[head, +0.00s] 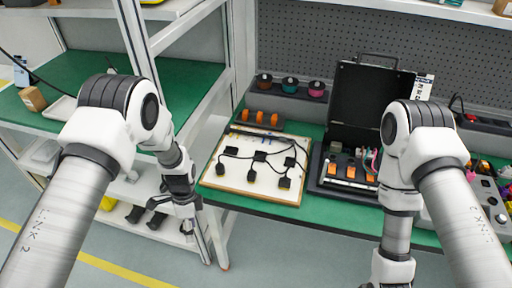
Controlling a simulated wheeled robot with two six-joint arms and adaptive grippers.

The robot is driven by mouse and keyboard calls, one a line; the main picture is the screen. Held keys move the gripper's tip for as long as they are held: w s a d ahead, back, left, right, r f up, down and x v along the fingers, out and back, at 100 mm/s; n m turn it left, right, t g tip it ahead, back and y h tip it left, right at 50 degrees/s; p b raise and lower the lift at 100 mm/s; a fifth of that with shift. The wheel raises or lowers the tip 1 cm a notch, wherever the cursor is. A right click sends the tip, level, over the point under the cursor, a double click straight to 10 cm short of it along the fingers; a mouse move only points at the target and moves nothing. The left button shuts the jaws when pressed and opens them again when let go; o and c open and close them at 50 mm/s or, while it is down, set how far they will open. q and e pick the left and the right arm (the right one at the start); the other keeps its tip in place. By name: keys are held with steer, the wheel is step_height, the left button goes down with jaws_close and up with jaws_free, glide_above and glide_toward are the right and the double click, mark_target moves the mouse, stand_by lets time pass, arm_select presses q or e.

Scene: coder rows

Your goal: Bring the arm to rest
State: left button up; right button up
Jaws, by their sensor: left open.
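My left arm (128,120) comes in from the left and bends down. Its gripper (197,236) is open and empty, hanging low in front of the lower shelves, left of the green workbench. My right arm (425,150) comes in from the right and bends down past the bench's front edge. Its wrist runs out at the bottom of the picture, so the right gripper is hidden.
The green bench (318,216) holds a white board (225,181) with black cables and an open black case (371,100). Spools (290,85) stand behind. A shelf unit (186,82) is at left; its post is close to my left arm. Floor (290,262) is clear in front.

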arm_select(q)
steer(key=s+a+f+n+t, duration=0.1)
steer(key=s+a+n, duration=0.2)
steer(key=s+n, duration=0.5)
steer(key=s+a+f+n+t, duration=0.1)
steer(key=s+a+n+t, duration=0.1)
steer(key=s+n, duration=0.6)
steer(key=s, duration=0.7)
steer(key=shift+s+a+f+n, duration=0.3)
steer(key=shift+a+f, duration=0.1)
